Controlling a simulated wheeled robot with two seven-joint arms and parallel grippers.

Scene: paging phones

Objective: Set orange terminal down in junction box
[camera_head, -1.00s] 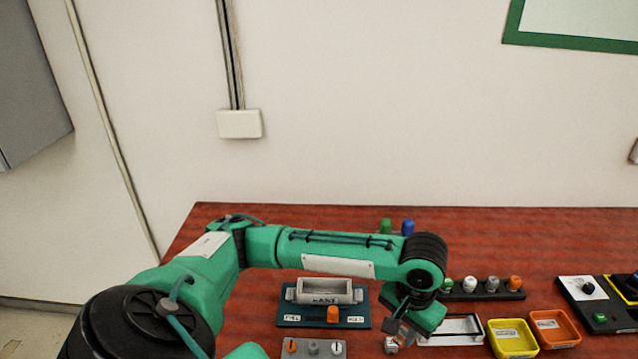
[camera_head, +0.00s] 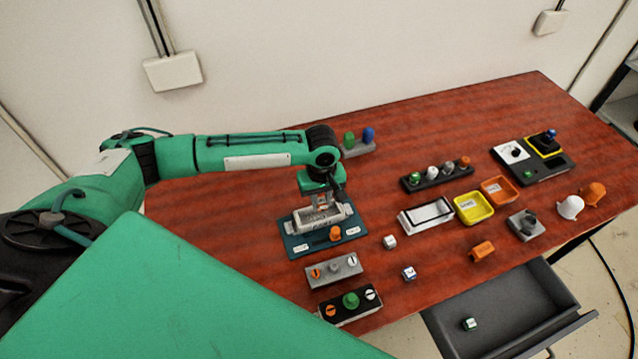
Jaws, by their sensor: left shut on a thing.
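My left gripper (camera_head: 321,196) points down over the grey open-topped junction box (camera_head: 341,226), which sits on a teal base plate (camera_head: 296,247) with white labels. The gripper is shut on a small piece, which I take to be the orange terminal; the fingers hide most of it. The fingertips are at or just above the box's opening; I cannot tell whether the held piece touches the floor of the box. An orange knob (camera_head: 335,233) stands on the plate in front of the box. My right gripper is not in view.
A white-rimmed tray (camera_head: 449,210), yellow bin (camera_head: 487,209) and orange bin (camera_head: 511,190) stand to the right. White cubes (camera_head: 390,242) and an orange block (camera_head: 482,250) lie loose. Switch panels (camera_head: 333,270) stand in front; an open drawer (camera_head: 500,325) juts out at lower right.

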